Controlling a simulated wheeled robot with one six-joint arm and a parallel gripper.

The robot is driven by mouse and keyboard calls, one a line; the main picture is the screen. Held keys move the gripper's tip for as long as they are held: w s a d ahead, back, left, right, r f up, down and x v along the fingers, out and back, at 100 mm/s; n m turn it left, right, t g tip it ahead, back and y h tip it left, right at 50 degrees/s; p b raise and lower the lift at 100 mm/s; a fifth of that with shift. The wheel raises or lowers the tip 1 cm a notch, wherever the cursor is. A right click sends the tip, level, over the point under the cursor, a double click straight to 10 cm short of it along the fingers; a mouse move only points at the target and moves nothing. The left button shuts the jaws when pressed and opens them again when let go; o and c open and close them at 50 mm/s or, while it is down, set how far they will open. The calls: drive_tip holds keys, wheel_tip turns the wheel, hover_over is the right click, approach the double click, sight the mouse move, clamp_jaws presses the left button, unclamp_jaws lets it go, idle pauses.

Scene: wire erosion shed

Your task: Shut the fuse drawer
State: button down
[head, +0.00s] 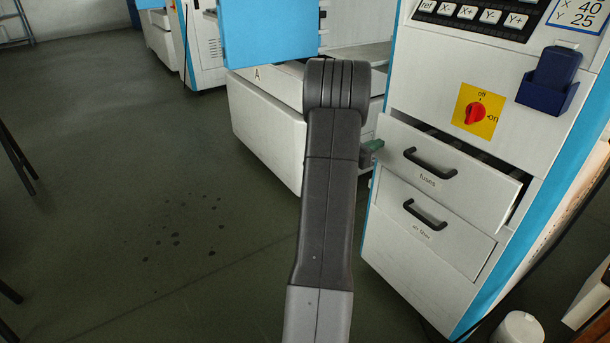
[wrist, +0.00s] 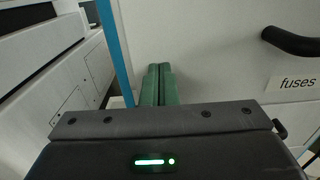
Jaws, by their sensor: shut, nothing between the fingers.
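The fuse drawer (head: 445,180), labelled "fuses", stands partly open in the white cabinet, with a dark gap along its top and right side. Its black handle (head: 430,163) is on the front, and shows at the right in the wrist view (wrist: 292,42). My gripper (head: 376,145) is at the drawer's left edge, largely hidden behind my arm in the head view. In the wrist view its green fingers (wrist: 158,84) are shut together, empty, in front of the left part of the drawer front (wrist: 215,60). I cannot tell whether they touch it.
A lower drawer (head: 430,222) with a black handle sits shut below. Above is a red off/on switch (head: 475,113) on a yellow plate and a blue holder (head: 548,85). A white machine (head: 265,120) stands behind my arm. The floor at left is open, with dark spots.

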sight(390, 137)
drive_tip(key=x, duration=0.6)
drive_tip(key=shift+b, duration=0.3)
drive_tip(key=shift+w+r, duration=0.1)
drive_tip(key=shift+r, duration=0.1)
drive_tip(key=shift+d+r, duration=0.1)
